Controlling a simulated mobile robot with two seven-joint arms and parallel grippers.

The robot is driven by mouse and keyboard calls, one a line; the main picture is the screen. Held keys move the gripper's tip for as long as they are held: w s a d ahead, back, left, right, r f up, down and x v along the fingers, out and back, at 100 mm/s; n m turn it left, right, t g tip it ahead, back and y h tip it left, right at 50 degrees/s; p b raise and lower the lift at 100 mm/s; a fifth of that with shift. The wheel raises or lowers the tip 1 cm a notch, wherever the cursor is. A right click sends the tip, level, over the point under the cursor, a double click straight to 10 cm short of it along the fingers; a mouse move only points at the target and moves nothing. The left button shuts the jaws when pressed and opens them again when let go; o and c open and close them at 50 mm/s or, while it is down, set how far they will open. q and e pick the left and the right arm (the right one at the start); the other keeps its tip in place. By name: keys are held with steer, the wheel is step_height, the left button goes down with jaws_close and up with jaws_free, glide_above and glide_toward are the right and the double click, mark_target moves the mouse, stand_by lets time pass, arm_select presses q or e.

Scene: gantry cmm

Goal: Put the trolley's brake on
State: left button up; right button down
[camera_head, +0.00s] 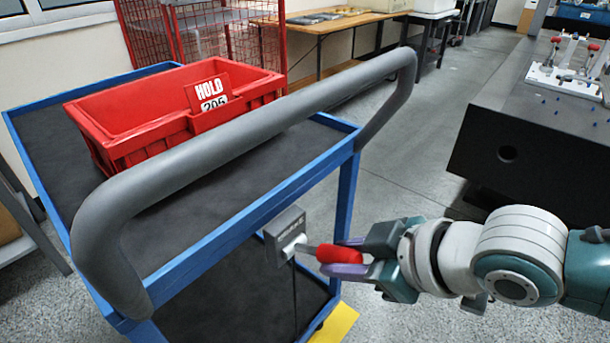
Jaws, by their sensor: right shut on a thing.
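The trolley (190,262) has a blue frame, dark shelves and a thick grey push handle (250,135) across its near end. A grey brake box (285,235) sits on the trolley's near right side, below the top shelf. A short lever with a red grip (338,254) sticks out of the box to the right, roughly level. My right gripper (350,256) comes in from the right and is shut on the red grip. One finger hides part of the grip. My left gripper is not in view.
A red bin (170,115) marked HOLD 205 stands on the top shelf. A yellow floor marking (337,325) lies by the trolley. A dark granite table (550,125) with a white fixture (565,80) stands at right. Open floor (415,140) lies between.

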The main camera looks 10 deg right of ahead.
steer(key=shift+f, duration=0.1)
steer(key=shift+s+d+f+b, duration=0.1)
steer(key=shift+f+b, duration=0.2)
steer(key=shift+b, duration=0.2)
step_height(320, 180, down, 9)
steer(key=t+y+b, duration=0.6)
steer(key=t+b, duration=0.3)
steer(key=b, duration=1.7)
steer(key=shift+w+f+m+t+y, duration=0.2)
steer(key=shift+m+t+y, duration=0.1)
steer(key=shift+y, duration=0.1)
steer(key=c, duration=0.6)
jaws_free()
steer(key=shift+a, duration=0.2)
steer(key=shift+r, duration=0.1)
